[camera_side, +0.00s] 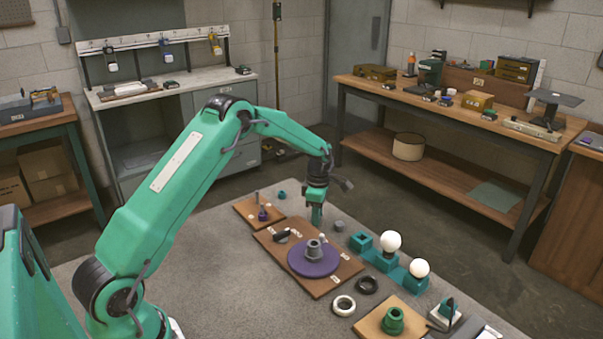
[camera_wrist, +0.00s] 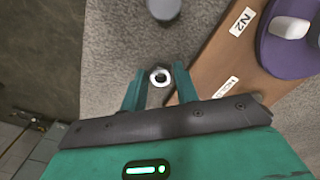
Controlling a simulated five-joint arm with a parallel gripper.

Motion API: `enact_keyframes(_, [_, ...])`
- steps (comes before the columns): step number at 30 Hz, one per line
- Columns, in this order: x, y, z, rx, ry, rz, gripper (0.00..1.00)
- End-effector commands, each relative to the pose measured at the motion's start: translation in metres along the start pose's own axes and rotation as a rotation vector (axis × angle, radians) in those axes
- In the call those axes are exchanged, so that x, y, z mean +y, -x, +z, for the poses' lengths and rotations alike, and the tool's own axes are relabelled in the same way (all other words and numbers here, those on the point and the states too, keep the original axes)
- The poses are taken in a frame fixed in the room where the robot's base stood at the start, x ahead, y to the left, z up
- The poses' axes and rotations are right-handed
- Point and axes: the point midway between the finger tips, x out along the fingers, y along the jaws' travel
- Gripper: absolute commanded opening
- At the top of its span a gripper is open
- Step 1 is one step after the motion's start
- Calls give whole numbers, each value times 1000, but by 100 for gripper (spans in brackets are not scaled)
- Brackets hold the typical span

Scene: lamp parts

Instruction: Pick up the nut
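The nut (camera_wrist: 160,76) is a small silver ring with a dark centre hole. In the wrist view it lies on the grey work surface, between the tips of my two green fingers. My gripper (camera_wrist: 159,80) is open, and a gap seems to show on each side of the nut. In the side view my gripper (camera_side: 317,222) points down near the far edge of the large wooden board. I cannot make out the nut in the side view. How high the fingertips are above the surface is hard to tell.
A wooden board (camera_side: 333,281) bearing a purple disc (camera_side: 299,265) lies close beside my gripper. A grey cylinder (camera_wrist: 163,8) stands beyond the nut. White bulbs (camera_side: 391,242) on teal holders, a white ring (camera_side: 344,305) and a black ring (camera_side: 367,285) are to the right.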

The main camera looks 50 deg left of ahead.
Motion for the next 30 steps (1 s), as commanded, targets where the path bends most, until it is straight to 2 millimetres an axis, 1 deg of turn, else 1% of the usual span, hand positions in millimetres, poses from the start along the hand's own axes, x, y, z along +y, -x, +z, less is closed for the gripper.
enact_keyframes(11, [0, 0, 0, 0, 0, 0, 30])
enact_keyframes(15, [0, 0, 0, 0, 0, -1, 2])
enact_keyframes(25, [0, 2, 0, 0, 0, 0, 2])
enact_keyframes(30, [0, 10, 0, 0, 0, 0, 2])
